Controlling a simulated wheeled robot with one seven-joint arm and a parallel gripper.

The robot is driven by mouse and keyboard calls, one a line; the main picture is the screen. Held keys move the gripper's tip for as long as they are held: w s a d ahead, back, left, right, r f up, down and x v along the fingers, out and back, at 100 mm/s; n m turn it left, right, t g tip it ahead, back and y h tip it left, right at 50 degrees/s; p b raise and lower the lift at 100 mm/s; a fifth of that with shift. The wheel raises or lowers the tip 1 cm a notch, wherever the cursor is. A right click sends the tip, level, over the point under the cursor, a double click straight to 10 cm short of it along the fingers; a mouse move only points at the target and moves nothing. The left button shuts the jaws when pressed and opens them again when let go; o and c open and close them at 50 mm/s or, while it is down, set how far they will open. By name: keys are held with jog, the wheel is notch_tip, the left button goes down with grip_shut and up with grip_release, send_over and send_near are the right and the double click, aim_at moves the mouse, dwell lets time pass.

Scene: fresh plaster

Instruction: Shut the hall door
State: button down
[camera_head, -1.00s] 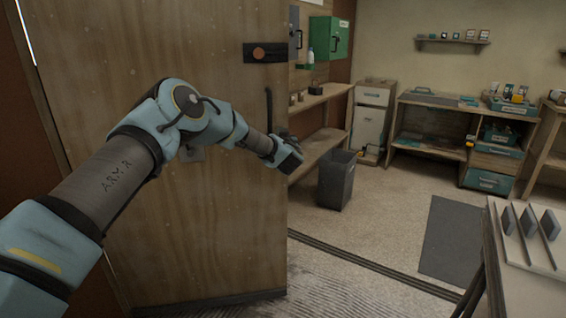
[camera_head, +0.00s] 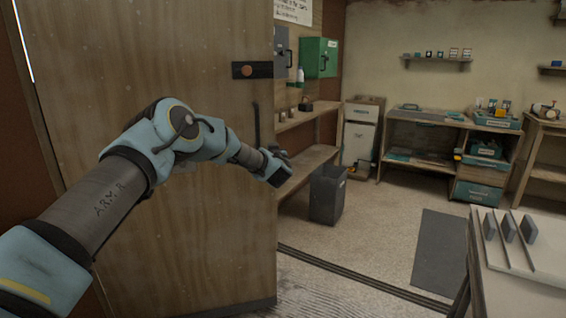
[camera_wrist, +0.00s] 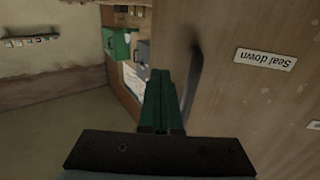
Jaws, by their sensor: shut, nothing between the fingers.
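The hall door (camera_head: 90,60) is a large brown wooden panel standing open on the left of the head view. My gripper (camera_head: 279,175) is at the door's free edge, just below and right of the handle. In the wrist view my gripper (camera_wrist: 162,88) shows its green fingers together and empty, beside the dark handle (camera_wrist: 193,75). I cannot tell whether the fingers touch the door. A "Seal down" label (camera_wrist: 265,59) is on the door face.
A floor track (camera_head: 350,272) runs across the opening. Beyond it are a grey bin (camera_head: 328,195), a dark mat (camera_head: 444,252), workbenches (camera_head: 425,117) and a green wall box (camera_head: 319,58). A table (camera_head: 505,265) with grey blocks stands at the right. Floor between is clear.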

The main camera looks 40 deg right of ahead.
jog(key=s+d+b+v, duration=0.1)
jog(key=b+v, duration=0.2)
jog(key=v, duration=0.7)
jog(key=w+a+f+n+g+y+b, duration=0.1)
jog(key=w+a+f+n+g, duration=0.1)
jog(key=a+f+n+g, duration=0.65)
jog(key=w+f+n+g+y+b, duration=0.15)
jog(key=f+n, duration=0.35)
jog(key=n, duration=0.9)
jog(key=w+a+r+n+g+h+b, duration=0.1)
jog(key=w+a+r+n+h, duration=0.15)
jog(key=r+n+h, duration=0.5)
jog(key=w+a+r+n+g+h+b, duration=0.1)
jog(key=w+a+r+n+g+h, duration=0.15)
jog(key=r+n, duration=0.9)
jog(key=w+d+f+n+p, duration=0.1)
jog(key=w+d, duration=0.1)
jog(key=d, duration=0.4)
jog(key=w+d+f+n+p, duration=0.1)
jog(key=w+d+n+p, duration=0.1)
jog(key=d, duration=0.5)
jog(key=shift+w+t, duration=0.25)
jog(key=shift+t, duration=0.2)
